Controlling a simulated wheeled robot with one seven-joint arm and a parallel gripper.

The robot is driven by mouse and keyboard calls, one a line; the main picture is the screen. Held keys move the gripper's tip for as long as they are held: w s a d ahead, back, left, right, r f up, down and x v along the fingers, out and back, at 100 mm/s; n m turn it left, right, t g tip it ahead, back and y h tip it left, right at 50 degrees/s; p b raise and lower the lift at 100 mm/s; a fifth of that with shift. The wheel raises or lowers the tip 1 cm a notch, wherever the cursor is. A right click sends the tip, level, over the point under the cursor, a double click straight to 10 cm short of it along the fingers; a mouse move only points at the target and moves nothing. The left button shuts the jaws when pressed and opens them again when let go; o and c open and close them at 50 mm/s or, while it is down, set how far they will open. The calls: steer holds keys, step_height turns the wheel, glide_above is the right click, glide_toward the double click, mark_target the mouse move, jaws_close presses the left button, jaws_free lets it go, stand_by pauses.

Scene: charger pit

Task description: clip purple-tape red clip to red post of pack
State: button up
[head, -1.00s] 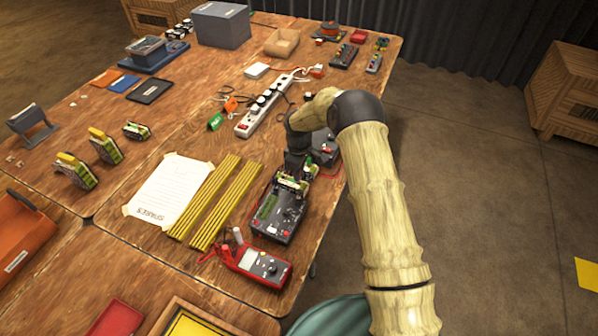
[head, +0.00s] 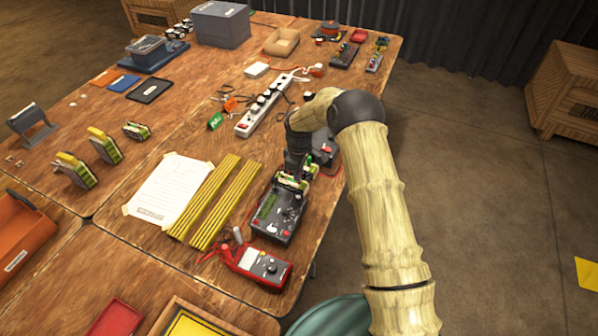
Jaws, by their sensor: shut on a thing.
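My gripper (head: 297,176) points down over the far end of a dark box (head: 284,222) with a green panel, a white dial and red knobs. It is shut on a small green-and-pale part (head: 292,181), whose details are mostly hidden by the jaws. I cannot make out a purple-taped red clip or a red post of a pack with certainty. A second dark unit (head: 323,150) with a red lead stands behind my wrist, partly covered by my arm.
A red multimeter (head: 262,265) with red leads lies in front of the dark box. Yellow strips (head: 212,205) and a paper sheet (head: 170,190) lie to the left. A white power strip (head: 262,106) stands behind. Several yellow-green packs (head: 105,146) stand at the left.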

stand_by(0.7)
steer(key=o, duration=0.8)
steer(key=shift+o, duration=0.2)
steer(key=shift+o, duration=1.1)
steer(key=shift+r, duration=0.1)
steer(key=shift+r+p, duration=2.25)
steer(key=shift+r, duration=1.4)
